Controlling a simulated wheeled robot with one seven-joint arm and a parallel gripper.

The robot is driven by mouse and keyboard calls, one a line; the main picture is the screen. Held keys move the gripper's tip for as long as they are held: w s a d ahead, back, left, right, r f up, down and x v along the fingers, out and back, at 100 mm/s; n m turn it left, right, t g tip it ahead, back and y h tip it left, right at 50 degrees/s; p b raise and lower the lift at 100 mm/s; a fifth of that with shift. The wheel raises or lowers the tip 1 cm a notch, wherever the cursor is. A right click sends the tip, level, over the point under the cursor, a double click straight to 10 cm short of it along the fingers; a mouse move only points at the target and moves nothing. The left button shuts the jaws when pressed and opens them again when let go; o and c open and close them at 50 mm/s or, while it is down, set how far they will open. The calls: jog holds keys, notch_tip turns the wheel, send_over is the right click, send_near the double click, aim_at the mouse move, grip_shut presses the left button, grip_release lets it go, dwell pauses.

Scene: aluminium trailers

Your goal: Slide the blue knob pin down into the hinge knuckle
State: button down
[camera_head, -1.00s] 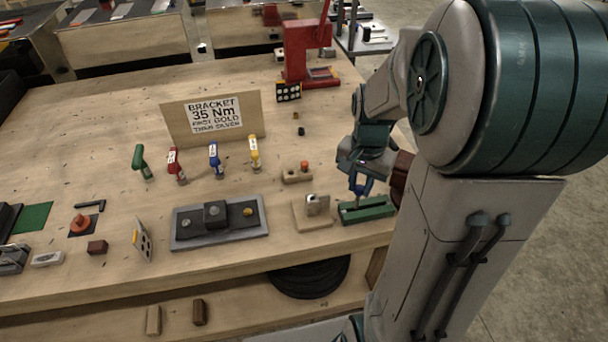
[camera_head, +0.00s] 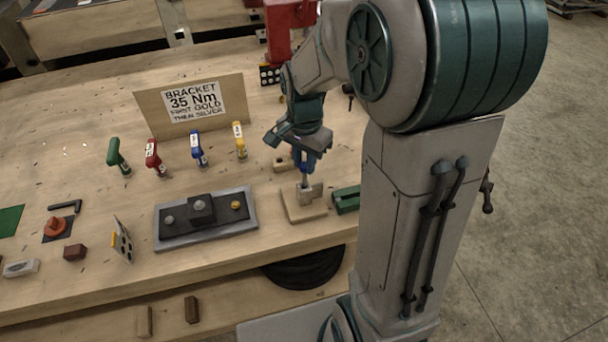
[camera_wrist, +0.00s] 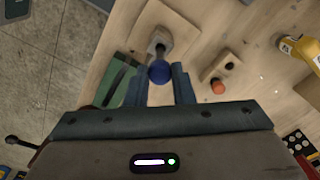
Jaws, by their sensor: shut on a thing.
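My gripper (camera_head: 309,162) is shut on the blue knob (camera_wrist: 159,72) of the pin, with the knob between the two fingertips. The grey pin shank (camera_head: 304,180) points down from the gripper. Below it is the metal hinge knuckle (camera_head: 310,194) on a light wooden base (camera_head: 302,214). In the wrist view the knuckle (camera_wrist: 180,37) stands just beyond the knob. The pin's lower end is at or just above the knuckle; I cannot tell whether its tip is inside the hole.
A green slotted block (camera_head: 346,201) stands right of the base. A small wooden block (camera_wrist: 222,68) with an orange-topped peg (camera_wrist: 218,86) is close by. A grey fixture plate (camera_head: 205,240) lies to the left, and upright coloured drivers (camera_head: 198,148) stand behind it.

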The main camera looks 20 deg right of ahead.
aim_at(304, 164)
jog(key=shift+f+b, duration=1.4)
jog(key=shift+f, duration=0.6)
jog(key=shift+f, duration=0.15)
jog(key=c, duration=1.2)
grip_release()
jog(key=shift+c, duration=0.2)
